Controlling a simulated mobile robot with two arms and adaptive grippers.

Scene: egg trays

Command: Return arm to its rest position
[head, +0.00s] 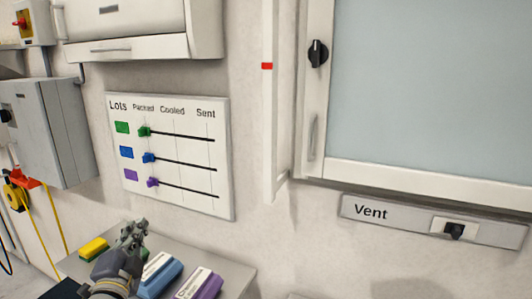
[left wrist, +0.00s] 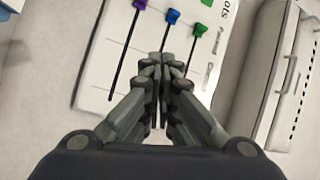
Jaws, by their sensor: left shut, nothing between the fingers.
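My left gripper (head: 136,232) is low in the head view, above a ledge and in front of the wall. It is shut and empty. In the left wrist view my left gripper (left wrist: 161,62) points toward the wall board, its closed fingers overlapping the lower edge of the picture of the board. The lots board (head: 226,150) has green (head: 145,131), blue (head: 149,157) and purple (head: 152,182) sliders, all at the left end of their slots under "Packed". My right gripper is not in view.
A grey cabinet (head: 50,130) is on the left wall. A vent panel (head: 400,218) sits below a large window at right.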

